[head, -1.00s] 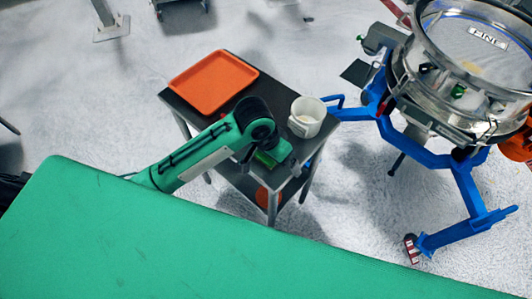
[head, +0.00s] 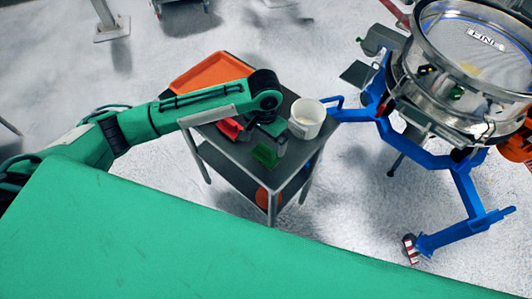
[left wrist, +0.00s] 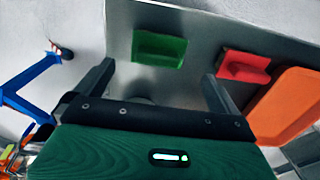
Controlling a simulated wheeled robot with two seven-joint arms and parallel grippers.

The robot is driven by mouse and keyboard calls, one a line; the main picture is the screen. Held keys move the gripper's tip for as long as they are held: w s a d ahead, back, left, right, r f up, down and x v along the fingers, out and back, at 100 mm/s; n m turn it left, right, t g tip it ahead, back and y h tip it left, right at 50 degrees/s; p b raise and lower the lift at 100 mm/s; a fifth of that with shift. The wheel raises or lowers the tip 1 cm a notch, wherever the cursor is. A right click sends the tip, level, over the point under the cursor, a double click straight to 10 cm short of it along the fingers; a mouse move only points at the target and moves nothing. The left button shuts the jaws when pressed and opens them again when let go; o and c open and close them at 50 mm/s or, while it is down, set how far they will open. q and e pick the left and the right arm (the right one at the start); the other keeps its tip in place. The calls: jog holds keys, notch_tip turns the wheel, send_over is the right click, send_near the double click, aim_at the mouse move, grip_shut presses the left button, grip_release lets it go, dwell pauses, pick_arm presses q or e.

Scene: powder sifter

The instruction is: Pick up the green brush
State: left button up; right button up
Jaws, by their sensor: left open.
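The green brush (head: 265,154) lies on the top of a small grey cart (head: 232,150), near its front corner. In the left wrist view the green brush (left wrist: 158,48) lies just beyond the fingertips, between their lines. My left gripper (head: 262,132) hangs over the cart top beside the brush, coming in from the left. Its two fingers (left wrist: 157,72) are apart with nothing between them. My right gripper is not in view.
A red item (head: 229,128) lies beside the brush, partly hidden by my left arm. An orange tray (head: 205,73) is at the cart's back and a white cup (head: 307,117) at its right. A blue-framed sifter (head: 465,70) stands to the right.

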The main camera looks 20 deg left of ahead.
aim_at(266, 148)
pick_arm(q)
notch_tip(266, 148, down, 2)
jog(key=shift+f, duration=0.25)
jog(key=shift+f+p, duration=0.3)
jog(key=shift+p, duration=0.1)
notch_tip(266, 148, down, 4)
jog(key=shift+d+r+p, duration=0.1)
jog(key=shift+r+p, duration=0.05)
jog(key=shift+p, duration=0.55)
jog(key=shift+f, duration=0.4)
jog(key=c, duration=1)
jog(key=shift+o, duration=0.2)
jog(key=shift+r, duration=0.1)
